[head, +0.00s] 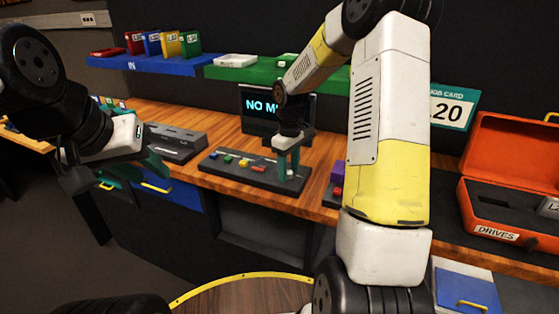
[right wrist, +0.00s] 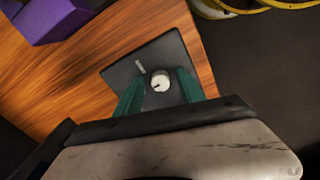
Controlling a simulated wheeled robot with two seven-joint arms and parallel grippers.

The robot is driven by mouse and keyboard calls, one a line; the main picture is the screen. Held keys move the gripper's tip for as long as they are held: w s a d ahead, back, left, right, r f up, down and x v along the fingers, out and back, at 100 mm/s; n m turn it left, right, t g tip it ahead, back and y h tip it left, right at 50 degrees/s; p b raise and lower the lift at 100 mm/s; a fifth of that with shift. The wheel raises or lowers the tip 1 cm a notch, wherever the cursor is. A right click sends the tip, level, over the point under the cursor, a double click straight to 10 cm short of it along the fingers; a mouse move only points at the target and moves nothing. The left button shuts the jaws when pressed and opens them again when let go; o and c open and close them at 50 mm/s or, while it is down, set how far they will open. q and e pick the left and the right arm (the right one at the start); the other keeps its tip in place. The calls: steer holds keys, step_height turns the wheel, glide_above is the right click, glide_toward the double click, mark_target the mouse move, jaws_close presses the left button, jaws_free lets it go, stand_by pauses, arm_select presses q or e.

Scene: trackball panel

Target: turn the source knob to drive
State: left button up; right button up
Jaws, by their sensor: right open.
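The source knob (right wrist: 160,81) is a small round white knob with a dark pointer mark, on the end of the dark panel (right wrist: 172,52) in the right wrist view. A small pale mark or label, too small to read, is beside it on the panel. My right gripper (head: 287,170) points down over the right end of the panel (head: 225,173). Its green fingers are open, one on either side of the knob, with gaps showing; I cannot tell their exact height.
A monitor (head: 262,97) showing partly covered text "NO M…" stands behind the panel. A grey device (head: 175,140) is on the wooden bench to the left. A purple block (head: 337,178) is close on the right. An orange case (head: 515,150) labelled DRIVES lies far right.

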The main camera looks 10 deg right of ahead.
jaws_close()
steer(key=m, duration=0.5)
steer(key=shift+m, duration=0.4)
steer(key=m, duration=0.6)
steer(key=shift+a, duration=0.1)
stand_by(0.5)
jaws_free()
